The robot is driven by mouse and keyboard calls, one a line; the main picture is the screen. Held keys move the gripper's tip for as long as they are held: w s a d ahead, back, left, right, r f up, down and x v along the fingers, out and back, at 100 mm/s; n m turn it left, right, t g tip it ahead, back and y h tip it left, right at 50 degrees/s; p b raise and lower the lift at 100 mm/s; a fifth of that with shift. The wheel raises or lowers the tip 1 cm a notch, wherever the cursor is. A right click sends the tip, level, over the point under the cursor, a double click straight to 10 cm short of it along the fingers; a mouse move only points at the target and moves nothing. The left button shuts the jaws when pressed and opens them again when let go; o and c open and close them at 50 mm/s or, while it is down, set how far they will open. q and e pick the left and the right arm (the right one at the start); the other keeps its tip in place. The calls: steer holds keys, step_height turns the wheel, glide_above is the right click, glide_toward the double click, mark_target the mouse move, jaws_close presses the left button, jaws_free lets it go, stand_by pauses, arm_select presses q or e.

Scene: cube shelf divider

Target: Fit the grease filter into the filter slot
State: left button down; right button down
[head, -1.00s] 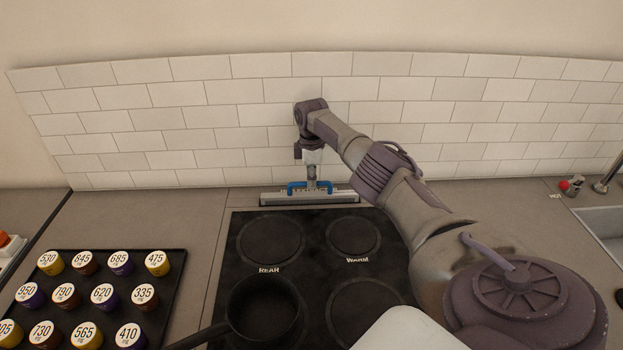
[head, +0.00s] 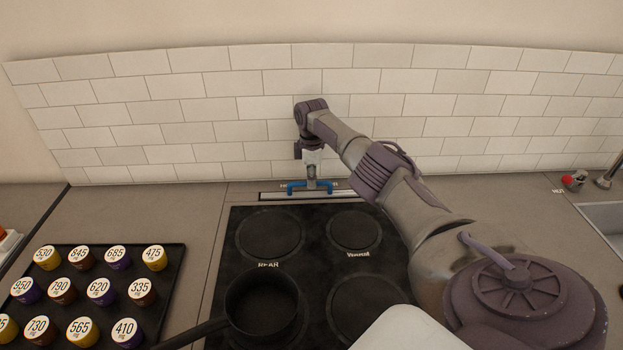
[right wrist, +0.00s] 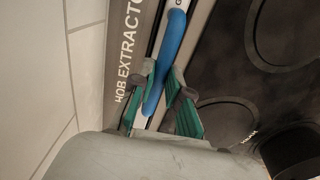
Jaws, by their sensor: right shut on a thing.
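The grease filter shows by its blue handle (head: 297,186) and a pale top edge. It stands at the filter slot (head: 265,197) behind the hob, and its body is largely out of sight, apparently down in the slot. My right gripper (head: 311,182) points down and is shut on the handle near its middle. In the right wrist view the green-sided fingers (right wrist: 163,92) lie on both sides of the blue handle (right wrist: 172,45). Whether the filter is fully seated cannot be told. My left gripper is not in view.
The black hob (head: 300,225) lies just in front of the slot, with a dark pan (head: 264,304) on its front left ring. A tray (head: 178,260) of numbered pods is at the left. The tiled wall (head: 210,115) rises close behind; a sink (head: 606,222) is at the right.

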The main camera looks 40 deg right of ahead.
steer(key=shift+f+b, duration=0.3)
steer(key=shift+f, duration=0.1)
steer(key=c, duration=1.1)
jaws_free()
steer(key=shift+o, duration=0.2)
step_height(320, 180, up, 5)
steer(key=p, duration=0.4)
steer(key=shift+r+p, duration=0.1)
steer(key=shift+p, duration=0.2)
steer(key=shift+r, duration=0.1)
step_height(320, 180, up, 12)
steer(key=shift+f, duration=0.2)
